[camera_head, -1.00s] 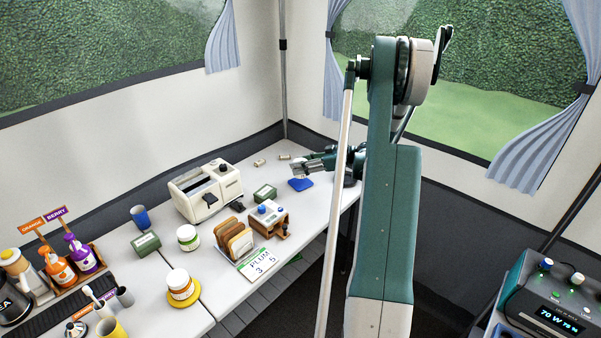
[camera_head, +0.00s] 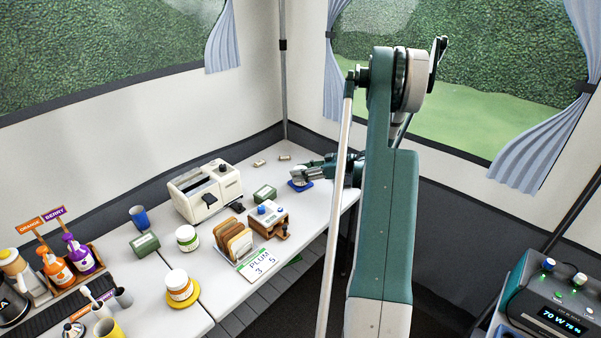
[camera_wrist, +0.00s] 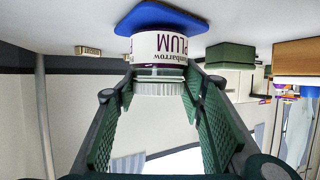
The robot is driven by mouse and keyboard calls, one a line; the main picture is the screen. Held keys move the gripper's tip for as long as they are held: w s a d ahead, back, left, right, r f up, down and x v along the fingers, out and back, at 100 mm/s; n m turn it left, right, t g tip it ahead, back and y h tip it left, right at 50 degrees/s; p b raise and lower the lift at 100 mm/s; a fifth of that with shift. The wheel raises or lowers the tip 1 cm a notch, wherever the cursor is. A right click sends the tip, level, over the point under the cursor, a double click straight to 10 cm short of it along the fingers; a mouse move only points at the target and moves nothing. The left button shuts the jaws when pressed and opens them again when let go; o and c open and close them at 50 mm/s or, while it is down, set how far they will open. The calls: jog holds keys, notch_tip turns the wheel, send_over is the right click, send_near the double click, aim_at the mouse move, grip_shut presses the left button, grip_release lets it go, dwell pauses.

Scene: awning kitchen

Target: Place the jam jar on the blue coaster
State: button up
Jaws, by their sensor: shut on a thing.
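The plum jam jar (camera_wrist: 160,48) has a white label reading PLUM and a ribbed pale lid. In the wrist view it hangs upside down in the picture, with its base against the blue coaster (camera_wrist: 150,14). Whether a thin gap is left between them I cannot tell. My gripper (camera_wrist: 158,84) is shut on the jar, one green padded finger on each side near the lid. In the head view my gripper (camera_head: 303,174) is low over the blue coaster (camera_head: 307,185) at the table's far end, and the jar (camera_head: 297,174) is small there.
A cream appliance (camera_head: 205,188), a green tin (camera_head: 265,194) and a wooden box with knobs (camera_head: 270,220) stand left of the coaster. An orange-labelled jar (camera_head: 179,283) sits on a yellow coaster (camera_head: 190,301).

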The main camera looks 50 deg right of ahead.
jog(key=o, duration=1)
jog(key=shift+f, duration=0.1)
jog(key=p+v, duration=0.1)
jog(key=v, duration=0.5)
jog(key=p+v, duration=0.1)
jog(key=v, duration=0.5)
jog(key=shift+r, duration=0.25)
jog(key=shift+a, duration=0.1)
